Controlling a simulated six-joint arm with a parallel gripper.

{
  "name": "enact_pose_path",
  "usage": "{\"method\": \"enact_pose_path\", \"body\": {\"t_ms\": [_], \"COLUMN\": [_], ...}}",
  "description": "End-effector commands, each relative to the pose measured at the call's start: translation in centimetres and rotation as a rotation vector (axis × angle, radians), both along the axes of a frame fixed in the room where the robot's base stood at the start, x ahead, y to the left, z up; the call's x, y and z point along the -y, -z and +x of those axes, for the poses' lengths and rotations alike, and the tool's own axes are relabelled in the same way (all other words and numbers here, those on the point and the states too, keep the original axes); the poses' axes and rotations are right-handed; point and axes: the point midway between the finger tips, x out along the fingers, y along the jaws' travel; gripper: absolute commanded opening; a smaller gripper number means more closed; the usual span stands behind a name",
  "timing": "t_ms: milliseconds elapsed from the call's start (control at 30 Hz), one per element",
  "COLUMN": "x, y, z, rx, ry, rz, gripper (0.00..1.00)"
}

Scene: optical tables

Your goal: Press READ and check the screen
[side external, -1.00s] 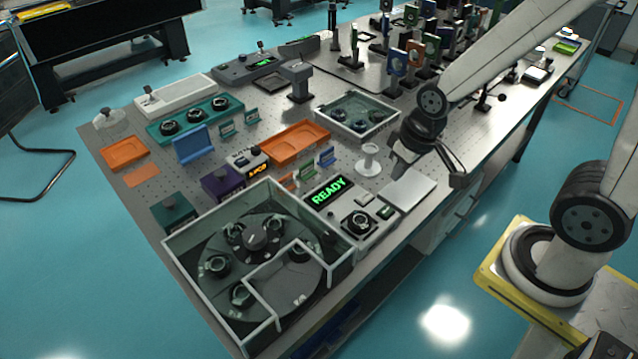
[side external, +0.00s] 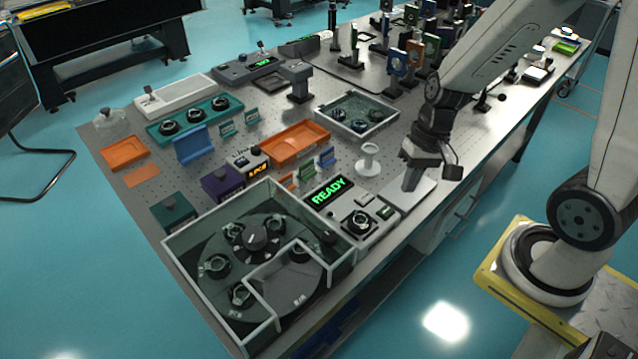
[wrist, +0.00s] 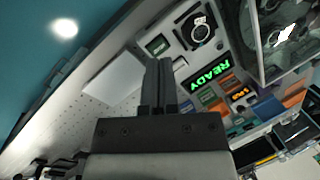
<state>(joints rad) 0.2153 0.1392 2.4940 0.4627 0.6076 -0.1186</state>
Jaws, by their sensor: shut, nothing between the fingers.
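The reader device (side external: 337,214) sits near the table's front edge. Its screen (side external: 329,191) shows READY in green, and the same word shows on the screen in the wrist view (wrist: 208,75). A round black mount (side external: 359,223) sits on its panel. A small dark green-lit key (side external: 385,212) is at the panel's right end; it also shows in the wrist view (wrist: 157,45), its label too small to read. My gripper (side external: 409,187) is shut and empty, pointing down above the pale flat plate, right of the device. Its fingers show in the wrist view (wrist: 158,65), apart from the key.
A glass-walled carousel box (side external: 175,262) stands left of the device. A white pedestal (side external: 369,160) stands behind the gripper's left side. The pale plate (side external: 422,186) lies under the gripper. Orange trays (side external: 294,146) and a glass-walled tray (side external: 382,126) are farther back.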

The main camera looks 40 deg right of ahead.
Motion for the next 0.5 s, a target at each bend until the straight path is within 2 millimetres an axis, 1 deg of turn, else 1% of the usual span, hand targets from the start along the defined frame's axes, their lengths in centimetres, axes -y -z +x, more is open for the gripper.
{"method": "enact_pose_path", "body": {"t_ms": [233, 500], "x": [-0.1, 0.1], "y": [0.0, -0.6], "z": [0.5, 2.2], "rx": [-0.074, -0.090], "ry": [0.230, 0.447], "rz": [0.206, 0.431], "gripper": [0.00, 0.00]}}
